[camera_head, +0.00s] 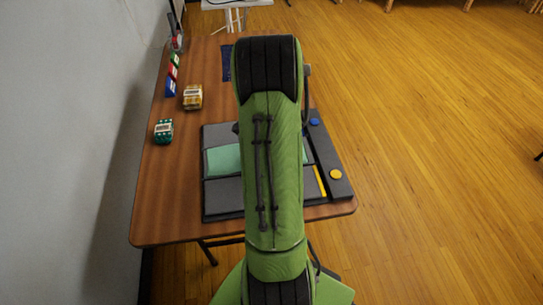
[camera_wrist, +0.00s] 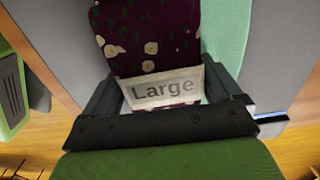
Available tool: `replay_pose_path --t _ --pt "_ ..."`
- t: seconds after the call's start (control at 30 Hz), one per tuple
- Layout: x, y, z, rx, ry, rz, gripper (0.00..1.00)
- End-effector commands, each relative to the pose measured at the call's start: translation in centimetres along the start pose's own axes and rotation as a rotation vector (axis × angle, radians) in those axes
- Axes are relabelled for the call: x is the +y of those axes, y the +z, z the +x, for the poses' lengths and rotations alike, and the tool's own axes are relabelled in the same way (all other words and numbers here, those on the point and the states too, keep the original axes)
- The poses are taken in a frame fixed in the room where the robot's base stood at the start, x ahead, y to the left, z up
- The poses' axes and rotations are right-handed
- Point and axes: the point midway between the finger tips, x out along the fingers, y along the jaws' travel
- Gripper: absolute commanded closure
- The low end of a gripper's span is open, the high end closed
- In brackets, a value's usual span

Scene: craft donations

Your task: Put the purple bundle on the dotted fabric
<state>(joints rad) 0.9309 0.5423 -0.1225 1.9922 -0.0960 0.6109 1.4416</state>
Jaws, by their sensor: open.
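The purple bundle (camera_wrist: 150,40) shows in the wrist view, dark purple with pale flowers and a white band reading "Large". It lies over mint-green fabric, between the two fingers of my gripper (camera_wrist: 160,72). The jaws are open; whether either finger touches the bundle I cannot tell. In the head view my green arm hides the bundle and gripper. The mint fabric (camera_head: 222,159) lies on a dark grey board. A dark blue cloth (camera_head: 227,65) lies at the far end of the table, partly behind my arm. Dots are not clear on either fabric.
The grey board (camera_head: 222,193) has a raised right strip with a blue button (camera_head: 314,121) and a yellow button (camera_head: 335,174). A yellow-brown bundle (camera_head: 192,97) and a teal bundle (camera_head: 163,131) stand on the wooden table (camera_head: 165,200), left, near the wall.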

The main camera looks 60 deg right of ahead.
Motion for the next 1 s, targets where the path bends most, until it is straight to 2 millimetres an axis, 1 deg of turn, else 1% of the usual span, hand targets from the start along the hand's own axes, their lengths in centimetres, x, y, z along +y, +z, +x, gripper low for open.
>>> replay_pose_path --t 0.03,0.17,0.27,0.37,0.5,0.6,0.7,0.8,1.0 --pt "0.1 0.2 0.3 -0.004 0.006 -0.006 0.0" --pt "0.1 0.2 0.2 -0.004 0.006 -0.006 0.0" --pt "0.1 0.2 -0.9 -0.004 0.004 -0.006 0.0" --pt "-0.1 0.2 -3.4 -0.002 -0.002 -0.005 0.0" --pt "-0.1 0.1 -7.6 -0.001 -0.003 -0.004 0.0" --pt "-0.1 0.1 -10.1 -0.001 -0.002 -0.003 0.0" --pt "-0.1 0.1 -11.7 -0.001 -0.001 -0.002 0.0" --pt "0.0 0.1 -12.6 -0.001 0.0 -0.001 0.0" --pt "0.0 0.2 -12.7 -0.001 0.0 -0.008 0.0"
